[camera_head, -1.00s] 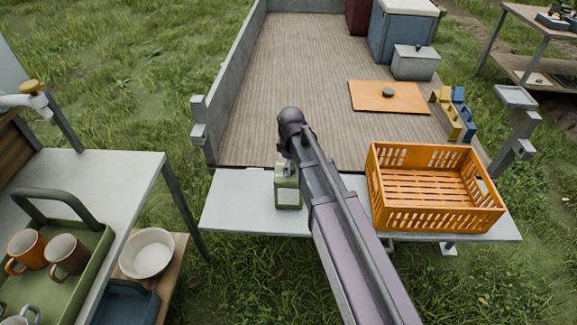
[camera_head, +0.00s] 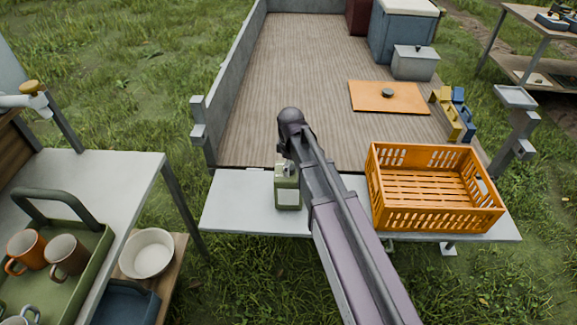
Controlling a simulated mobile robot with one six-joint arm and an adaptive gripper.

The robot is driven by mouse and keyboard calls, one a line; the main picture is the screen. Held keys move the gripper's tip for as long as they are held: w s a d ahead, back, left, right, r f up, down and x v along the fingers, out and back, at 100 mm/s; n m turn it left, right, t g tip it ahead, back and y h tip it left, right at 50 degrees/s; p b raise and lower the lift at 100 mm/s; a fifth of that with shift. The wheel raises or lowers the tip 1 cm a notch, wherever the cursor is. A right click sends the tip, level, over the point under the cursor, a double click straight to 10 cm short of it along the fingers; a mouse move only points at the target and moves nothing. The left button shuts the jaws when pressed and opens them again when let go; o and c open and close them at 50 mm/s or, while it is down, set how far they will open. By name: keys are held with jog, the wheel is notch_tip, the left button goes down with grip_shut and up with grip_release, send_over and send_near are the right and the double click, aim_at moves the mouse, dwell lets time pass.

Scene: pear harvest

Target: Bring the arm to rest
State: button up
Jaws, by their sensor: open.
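My arm reaches up from the lower right of the head view, over the grey tailgate shelf (camera_head: 240,205). Its dark rounded joint is near the picture's middle, just over the trailer's wooden floor (camera_head: 300,65). My gripper's fingers do not show; they are out of view or hidden by my arm. No object is seen held. A green canister (camera_head: 285,186) with a pale label stands upright on the shelf, just left of my arm in the picture.
An empty orange crate (camera_head: 434,218) sits right of my arm. An orange board (camera_head: 410,97) with a dark round item lies on the trailer floor. Grey boxes (camera_head: 414,62) stand behind. At left, a table (camera_head: 120,178) holds a green tray of mugs; a white bowl (camera_head: 147,251) is beside it.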

dwell(0.4)
jog(key=shift+s+d+r, duration=0.2)
jog(key=shift+d, duration=0.1)
jog(key=s+d+r+m+p, duration=0.5)
jog(key=s+d+m, duration=0.1)
jog(key=d, duration=0.3)
jog(key=s+d+r+m+p, duration=0.5)
jog(key=s+d+m, duration=0.2)
jog(key=d+m, duration=0.1)
jog(key=shift+d+r+m+p, duration=0.15)
jog(key=shift+d+m+p, duration=0.2)
jog(key=shift+d+m, duration=0.05)
